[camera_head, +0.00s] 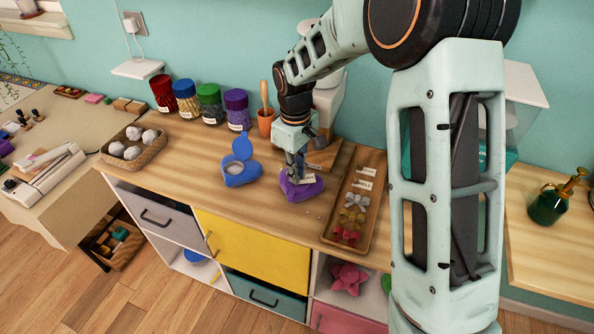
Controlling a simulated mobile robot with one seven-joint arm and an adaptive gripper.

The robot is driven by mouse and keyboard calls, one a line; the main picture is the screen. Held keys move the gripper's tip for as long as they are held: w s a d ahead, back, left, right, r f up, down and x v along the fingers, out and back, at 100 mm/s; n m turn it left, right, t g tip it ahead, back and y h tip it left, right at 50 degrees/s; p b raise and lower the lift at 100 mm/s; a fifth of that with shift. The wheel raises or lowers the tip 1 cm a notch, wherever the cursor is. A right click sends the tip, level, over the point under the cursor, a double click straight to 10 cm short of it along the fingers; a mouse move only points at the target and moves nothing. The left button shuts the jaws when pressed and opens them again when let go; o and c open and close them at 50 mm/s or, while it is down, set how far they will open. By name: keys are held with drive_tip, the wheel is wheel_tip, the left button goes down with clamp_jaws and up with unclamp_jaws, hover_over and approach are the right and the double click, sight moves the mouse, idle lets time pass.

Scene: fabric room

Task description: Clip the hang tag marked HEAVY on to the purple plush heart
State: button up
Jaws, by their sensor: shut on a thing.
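The purple plush heart (301,191) lies on the wooden counter, left of the long wooden tray. My gripper (293,177) points down at the heart's upper left part, with its fingertips against or just above it. The gripper is shut on a small pale hang tag (308,179), which sticks out to the right of the fingers over the heart. The writing on this tag is too small to read. I cannot tell whether the tag is fastened to the heart. The fingers hide part of the heart.
The wooden tray (338,234) holds several bows and pale tags. A blue heart-shaped container (241,178) with its lid raised stands left of the heart. Coloured jars (209,103), an orange cup (266,123) and a basket of white balls (152,158) stand further back and left.

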drive_tip(key=shift+f, duration=0.3)
idle(0.4)
drive_tip(key=o, duration=0.8)
wheel_tip(320, 180, up, 12)
drive_tip(key=shift+s+a+r, duration=0.1)
drive_tip(key=shift+s, duration=0.05)
idle(0.4)
